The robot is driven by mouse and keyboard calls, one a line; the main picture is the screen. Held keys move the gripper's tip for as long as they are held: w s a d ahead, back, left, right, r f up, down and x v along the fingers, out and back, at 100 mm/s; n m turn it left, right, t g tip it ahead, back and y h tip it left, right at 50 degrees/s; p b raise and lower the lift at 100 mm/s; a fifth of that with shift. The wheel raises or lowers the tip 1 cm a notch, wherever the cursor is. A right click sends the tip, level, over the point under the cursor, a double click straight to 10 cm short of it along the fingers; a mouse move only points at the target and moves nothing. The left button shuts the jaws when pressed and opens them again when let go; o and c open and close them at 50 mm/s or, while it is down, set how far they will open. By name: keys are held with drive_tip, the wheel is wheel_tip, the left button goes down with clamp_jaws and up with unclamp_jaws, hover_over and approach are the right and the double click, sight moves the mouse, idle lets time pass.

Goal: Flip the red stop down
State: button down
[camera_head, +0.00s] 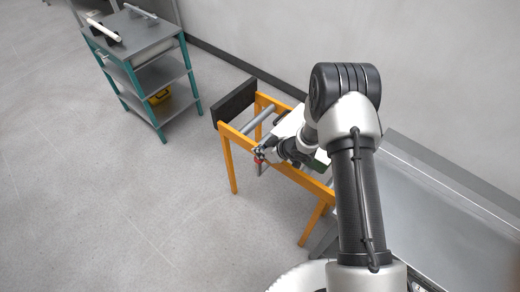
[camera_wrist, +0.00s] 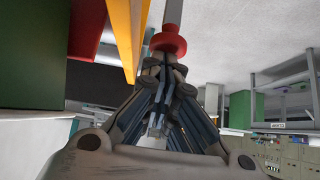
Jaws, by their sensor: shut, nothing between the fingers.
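The red stop (camera_wrist: 168,43) shows in the wrist view as a red rounded collar on a grey rod, just beyond my fingertips. My gripper (camera_wrist: 165,68) is shut with nothing between its fingers. Its tips are very close to the red collar; I cannot tell whether they touch it. In the head view the red stop (camera_head: 258,160) is a small red spot at the side of the orange roller stand (camera_head: 228,160), right by my gripper (camera_head: 264,154). A grey rod hangs below it there. My arm hides part of the stand.
A dark plate (camera_head: 234,101) stands at the stand's far end, with grey rollers (camera_head: 258,122) nearby. A grey shelf cart (camera_head: 150,72) with teal legs stands at the upper left. A metal surface (camera_head: 450,215) lies to the right. The floor left of the stand is clear.

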sight(260, 162)
wheel_tip(260, 162, down, 6)
drive_tip(key=shift+f+b, duration=0.15)
drive_tip(key=shift+b, duration=1.05)
drive_tip(key=shift+a+r+p, duration=0.1)
drive_tip(key=shift+r+p, duration=0.4)
drive_tip(key=r+p, duration=0.2)
drive_tip(key=r, duration=0.1)
drive_tip(key=r+p, duration=0.1)
drive_tip(key=shift+d+r, duration=0.3)
drive_tip(key=p+v, duration=0.2)
drive_tip(key=v, duration=0.6)
drive_tip(key=shift+s+d+p, duration=0.3)
drive_tip(key=shift+s+p, duration=0.05)
